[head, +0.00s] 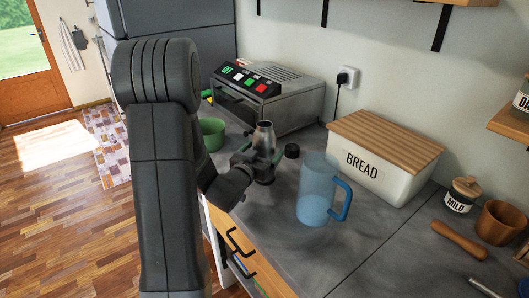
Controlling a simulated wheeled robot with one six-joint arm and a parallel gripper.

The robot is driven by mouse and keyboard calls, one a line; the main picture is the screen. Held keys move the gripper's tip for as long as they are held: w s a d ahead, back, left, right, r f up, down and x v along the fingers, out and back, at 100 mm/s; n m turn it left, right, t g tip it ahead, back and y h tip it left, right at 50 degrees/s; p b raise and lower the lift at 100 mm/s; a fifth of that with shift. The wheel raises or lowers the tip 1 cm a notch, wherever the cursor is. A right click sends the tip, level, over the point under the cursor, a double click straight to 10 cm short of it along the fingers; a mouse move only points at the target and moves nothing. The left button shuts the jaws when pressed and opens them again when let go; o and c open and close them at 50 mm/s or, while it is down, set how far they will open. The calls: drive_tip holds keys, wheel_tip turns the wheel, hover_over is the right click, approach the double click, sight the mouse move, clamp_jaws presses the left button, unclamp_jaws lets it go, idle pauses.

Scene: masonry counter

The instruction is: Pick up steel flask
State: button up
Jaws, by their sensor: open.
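The steel flask (264,138) stands upright on the grey counter, in front of the toaster oven. Its shiny neck and shoulder show above my gripper, and part of its base shows below. My gripper (262,158) is open at the flask's mid-height, with its fingers about the body. The gripper hides much of the flask's middle, and I cannot tell whether the fingers touch it.
A blue pitcher (317,190) stands close to the right, and a small black round item (292,151) lies between. A green bowl (212,133) is at left, the toaster oven (290,100) behind. The bread box (383,170) is farther right.

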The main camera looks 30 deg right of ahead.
drive_tip(key=shift+x, duration=1.05)
drive_tip(key=shift+c, duration=0.2)
drive_tip(key=c, duration=1.4)
drive_tip(key=shift+c, duration=0.2)
drive_tip(key=shift+r, duration=0.1)
